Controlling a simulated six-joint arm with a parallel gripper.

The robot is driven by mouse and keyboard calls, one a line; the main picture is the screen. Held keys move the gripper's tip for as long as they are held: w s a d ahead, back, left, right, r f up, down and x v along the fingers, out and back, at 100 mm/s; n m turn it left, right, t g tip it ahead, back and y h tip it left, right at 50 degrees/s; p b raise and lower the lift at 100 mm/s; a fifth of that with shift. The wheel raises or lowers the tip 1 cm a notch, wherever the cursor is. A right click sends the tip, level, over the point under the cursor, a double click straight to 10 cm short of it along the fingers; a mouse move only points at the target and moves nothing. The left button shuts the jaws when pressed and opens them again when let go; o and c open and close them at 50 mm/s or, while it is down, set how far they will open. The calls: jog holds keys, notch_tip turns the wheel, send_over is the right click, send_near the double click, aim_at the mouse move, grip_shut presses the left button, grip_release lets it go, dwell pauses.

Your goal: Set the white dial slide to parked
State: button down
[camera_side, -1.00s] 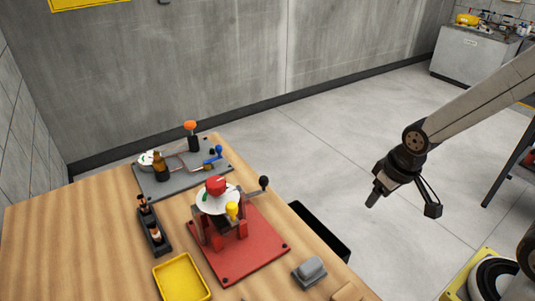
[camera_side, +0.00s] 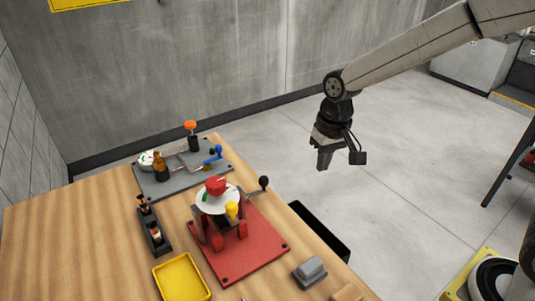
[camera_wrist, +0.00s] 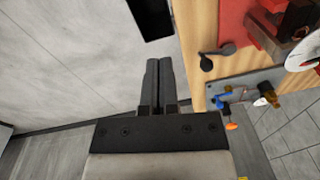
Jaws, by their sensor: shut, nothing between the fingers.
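A white dial disc (camera_side: 209,206) with a green mark sits on a red fixture, with a red knob (camera_side: 215,186) on top and a yellow knob (camera_side: 232,210) at its front. The disc is partly cut off at the right edge of the wrist view (camera_wrist: 304,52). A smaller white round part (camera_side: 146,160) with green on it stands on the grey plate behind. I cannot read either setting, nor tell which part is the slide. My gripper (camera_side: 322,167) is shut and empty, pointing down in the air right of the table. Its fingers show in the wrist view (camera_wrist: 160,64).
The red base plate (camera_side: 265,250) carries a black-knobbed lever (camera_side: 264,184). The grey plate (camera_side: 180,180) holds a brown bottle (camera_side: 160,168), a blue handle (camera_side: 213,156) and an orange knob (camera_side: 190,125). A yellow tray (camera_side: 182,279), black rack (camera_side: 154,232) and grey block (camera_side: 310,271) lie nearer.

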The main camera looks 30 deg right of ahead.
jog(key=w+a+r+m+g, duration=0.1)
jog(key=w+a+r, duration=0.3)
jog(key=a, duration=0.5)
jog(key=w+a+r+g, duration=0.3)
jog(key=w+a+r, duration=0.1)
jog(key=a, duration=0.6)
jog(key=shift+a+r+m+g+y, duration=0.2)
jog(key=shift+r+m+g+y, duration=0.1)
jog(key=shift+r+m+g, duration=0.15)
jog(key=shift+f, duration=0.1)
jog(key=shift+x, duration=4.95)
jog(key=s, duration=0.9)
